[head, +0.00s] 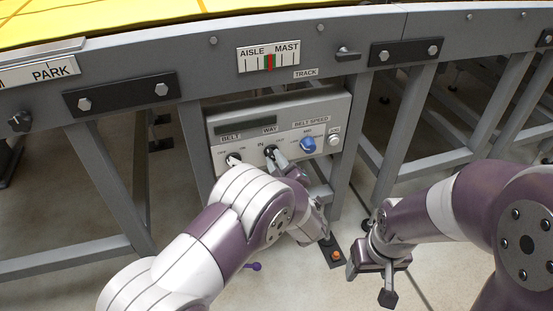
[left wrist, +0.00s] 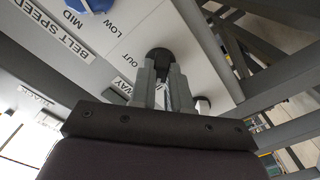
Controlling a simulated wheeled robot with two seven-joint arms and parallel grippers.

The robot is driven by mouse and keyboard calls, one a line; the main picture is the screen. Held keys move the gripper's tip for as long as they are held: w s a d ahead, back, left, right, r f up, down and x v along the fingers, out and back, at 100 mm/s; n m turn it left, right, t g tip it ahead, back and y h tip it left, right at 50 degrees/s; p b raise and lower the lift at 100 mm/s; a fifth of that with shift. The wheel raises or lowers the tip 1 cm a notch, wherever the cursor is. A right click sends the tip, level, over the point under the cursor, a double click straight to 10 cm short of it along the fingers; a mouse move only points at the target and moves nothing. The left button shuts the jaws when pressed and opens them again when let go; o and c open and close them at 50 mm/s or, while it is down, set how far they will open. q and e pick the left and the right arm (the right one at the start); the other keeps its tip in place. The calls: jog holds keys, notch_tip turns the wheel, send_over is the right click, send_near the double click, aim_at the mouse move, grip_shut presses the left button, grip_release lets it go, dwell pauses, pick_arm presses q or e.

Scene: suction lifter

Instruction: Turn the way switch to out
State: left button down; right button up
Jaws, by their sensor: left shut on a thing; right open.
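The grey control panel (head: 222,122) hangs under the conveyor frame in the head view. Its way switch (head: 269,151) is a dark round knob under the WAY label, with IN printed to its left; the switch also shows in the left wrist view (left wrist: 160,56), with the OUT label (left wrist: 129,60) beside it. My left gripper (head: 275,158) is at the way switch and its two fingers (left wrist: 166,80) are shut on it. The fingers hide part of the switch, so I cannot tell which way it points. My right gripper (head: 371,284) is open and empty, low at the right, away from the panel.
The belt switch (head: 233,159) is left of the way switch. The blue belt speed knob (head: 308,145) and a white button (head: 334,140) are to its right. An AISLE–MAST track scale (head: 268,56) is above the panel. Frame legs stand on both sides.

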pick_arm(q)
jog(key=shift+m+p, duration=5.8)
jog(key=shift+m, duration=2.6)
jog(key=shift+f, duration=0.1)
jog(key=c, duration=1.1)
grip_release()
jog(key=p+v, duration=0.2)
jog(key=v, duration=1)
jog(key=shift+s, duration=0.4)
